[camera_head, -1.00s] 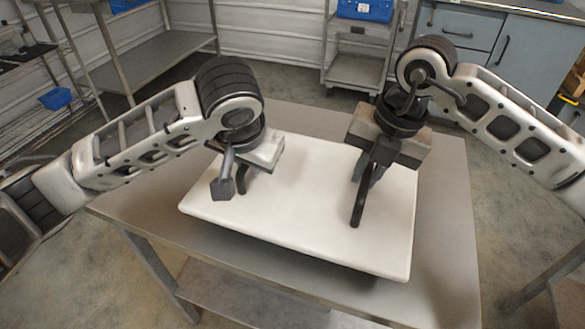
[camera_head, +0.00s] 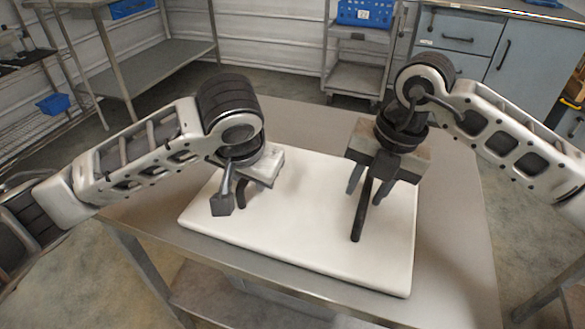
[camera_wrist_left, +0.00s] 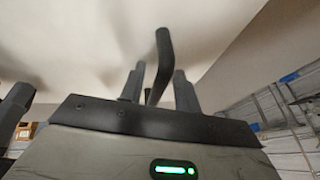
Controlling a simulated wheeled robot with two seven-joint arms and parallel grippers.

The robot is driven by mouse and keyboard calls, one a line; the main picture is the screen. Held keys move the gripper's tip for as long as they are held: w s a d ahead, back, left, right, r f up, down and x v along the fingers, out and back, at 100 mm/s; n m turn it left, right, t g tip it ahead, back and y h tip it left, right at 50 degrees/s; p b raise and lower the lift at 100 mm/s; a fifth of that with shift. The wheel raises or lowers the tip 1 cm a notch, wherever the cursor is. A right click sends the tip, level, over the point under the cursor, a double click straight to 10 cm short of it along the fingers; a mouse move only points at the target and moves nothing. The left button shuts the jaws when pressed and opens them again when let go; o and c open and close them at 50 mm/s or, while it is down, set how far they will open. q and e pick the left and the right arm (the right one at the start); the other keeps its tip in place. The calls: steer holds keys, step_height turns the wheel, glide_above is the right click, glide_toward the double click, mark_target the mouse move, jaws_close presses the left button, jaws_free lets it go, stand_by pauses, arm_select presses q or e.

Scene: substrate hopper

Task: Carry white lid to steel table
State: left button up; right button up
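The white lid (camera_head: 300,225) lies flat on the steel table (camera_head: 455,235), its front right corner near the table's front edge. It has a dark handle (camera_head: 361,215) on its right part and another dark handle (camera_head: 241,194) on its left part. My right gripper (camera_head: 369,190) is open, its fingers spread on either side of the right handle. My left gripper (camera_head: 230,198) is over the left handle. In the left wrist view, its fingers (camera_wrist_left: 160,90) stand apart with the left handle (camera_wrist_left: 162,55) between them and the lid's surface (camera_wrist_left: 90,35) beyond.
Bare tabletop shows behind and to the right of the lid. A metal shelf bench (camera_head: 165,62) stands at the back left. A cart (camera_head: 355,70) with a blue crate (camera_head: 364,12) and grey cabinets (camera_head: 480,45) stand at the back.

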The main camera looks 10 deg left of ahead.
arm_select(q)
steer(key=shift+r, duration=0.1)
arm_select(e)
steer(key=shift+r, duration=0.1)
steer(key=shift+r, duration=0.1)
arm_select(q)
steer(key=v, duration=1.2)
arm_select(e)
step_height(320, 180, up, 12)
steer(key=d, duration=0.2)
steer(key=shift+s+d+f, duration=0.15)
steer(key=shift+s+f, duration=0.05)
steer(key=shift+s, duration=0.1)
